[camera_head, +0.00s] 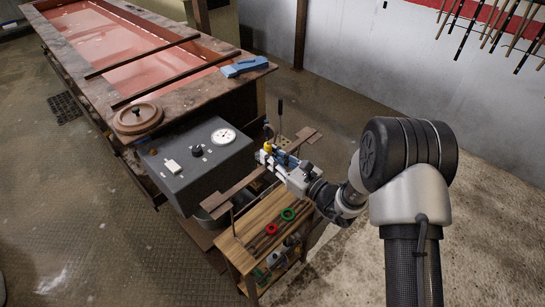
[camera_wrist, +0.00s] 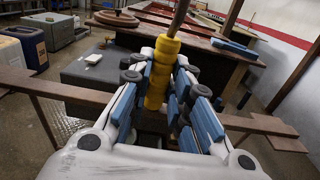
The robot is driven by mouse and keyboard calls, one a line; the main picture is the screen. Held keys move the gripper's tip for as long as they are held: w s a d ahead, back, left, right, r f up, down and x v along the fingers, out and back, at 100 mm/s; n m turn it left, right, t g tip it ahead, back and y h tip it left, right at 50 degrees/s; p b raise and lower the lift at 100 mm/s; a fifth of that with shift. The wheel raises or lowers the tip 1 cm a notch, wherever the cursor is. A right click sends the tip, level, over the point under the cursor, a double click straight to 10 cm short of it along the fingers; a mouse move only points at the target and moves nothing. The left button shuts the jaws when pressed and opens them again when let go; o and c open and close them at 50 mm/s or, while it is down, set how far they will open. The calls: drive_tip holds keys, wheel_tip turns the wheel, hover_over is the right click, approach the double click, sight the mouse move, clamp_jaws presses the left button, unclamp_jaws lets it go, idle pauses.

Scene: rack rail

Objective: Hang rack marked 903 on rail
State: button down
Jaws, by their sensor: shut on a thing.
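My gripper (camera_head: 274,155) is above the wooden bench's far end, beside the grey control box. In the wrist view my gripper (camera_wrist: 160,82) has its blue-padded fingers closed around a yellow ribbed grip (camera_wrist: 160,65). A dark rod (camera_wrist: 181,14) rises from the grip, slightly tilted. The yellow grip also shows at the fingertips in the head view (camera_head: 267,147). I cannot read 903 or any other mark; the held thing's lower part is hidden. A brown flat bar (camera_head: 235,192) runs behind and below my gripper; I cannot tell if it is the rail.
A long tank (camera_head: 120,45) of reddish liquid has dark crossbars (camera_head: 170,78). The grey control box (camera_head: 196,160) stands close left of my gripper. A wooden bench (camera_head: 243,262) holds red and green rings. Several rods (camera_head: 490,25) hang on the wall. Floor at right is clear.

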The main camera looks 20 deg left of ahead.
drive_tip(key=shift+r, duration=0.25)
idle(0.3)
wheel_tip(320, 180, up, 3)
drive_tip(key=shift+f+p, duration=0.1)
drive_tip(key=shift+p, duration=0.85)
drive_tip(key=v, duration=0.9)
idle(0.4)
